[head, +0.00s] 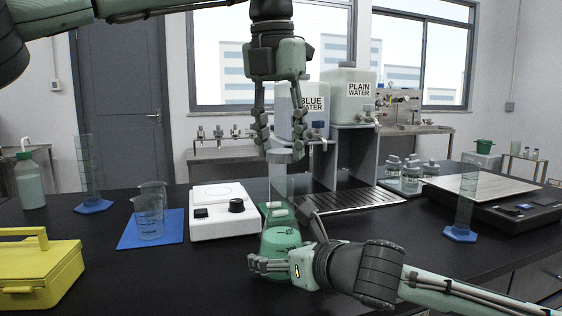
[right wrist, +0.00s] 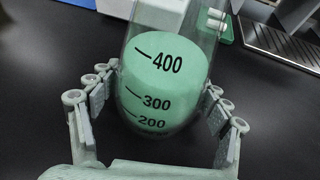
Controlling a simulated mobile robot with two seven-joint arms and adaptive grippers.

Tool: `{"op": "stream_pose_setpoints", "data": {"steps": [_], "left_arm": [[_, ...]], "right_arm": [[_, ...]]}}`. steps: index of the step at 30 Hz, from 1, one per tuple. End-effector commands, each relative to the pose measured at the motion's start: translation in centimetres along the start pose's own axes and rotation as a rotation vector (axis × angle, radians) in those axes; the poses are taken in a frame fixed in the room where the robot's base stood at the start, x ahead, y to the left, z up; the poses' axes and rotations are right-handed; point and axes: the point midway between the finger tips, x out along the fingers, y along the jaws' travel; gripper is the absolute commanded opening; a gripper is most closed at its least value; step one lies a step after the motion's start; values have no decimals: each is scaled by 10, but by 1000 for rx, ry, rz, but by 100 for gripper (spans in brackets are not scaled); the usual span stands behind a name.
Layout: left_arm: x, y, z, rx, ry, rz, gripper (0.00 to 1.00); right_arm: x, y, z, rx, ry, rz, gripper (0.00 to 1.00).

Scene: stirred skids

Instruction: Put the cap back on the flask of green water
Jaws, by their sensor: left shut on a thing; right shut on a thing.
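The flask of green water (head: 281,240) stands upright on the black bench, a clear vessel with green liquid low in it. It also shows in the right wrist view (right wrist: 165,75), with marks from 200 to 400; its top is cut off there. My right gripper (head: 275,265) is shut around its lower body, one finger on each side (right wrist: 162,95). My left gripper (head: 281,148) points down from above, shut on the grey cap (head: 279,156). The cap is over the top of the flask's clear upper part. I cannot tell whether it touches the rim.
A white stirrer (head: 222,212) and a blue mat (head: 135,236) with beakers stand left. A yellow box (head: 40,270) is front left. The water dispenser stand (head: 355,150) and drip tray (head: 360,200) are behind right. A balance (head: 490,205) and measuring cylinder (head: 465,200) stand further right.

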Motion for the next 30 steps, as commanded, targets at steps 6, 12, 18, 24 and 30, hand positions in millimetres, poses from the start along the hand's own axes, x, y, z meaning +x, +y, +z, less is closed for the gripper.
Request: {"op": "stream_pose_setpoints", "data": {"steps": [6,12,18,24,30], "left_arm": [[14,0,-2,0,-1,-2,30],[14,0,-2,0,-1,-1,30],[14,0,-2,0,-1,-1,30],[20,0,-3,0,1,-1,30],[31,0,-4,0,0,-1,30]], "right_arm": [[0,0,0,-1,0,-1,25],[0,0,0,-1,0,-1,25],[0,0,0,-1,-1,-1,25],[0,0,0,0,-1,-1,25],[0,0,0,0,-1,-1,25]]}}
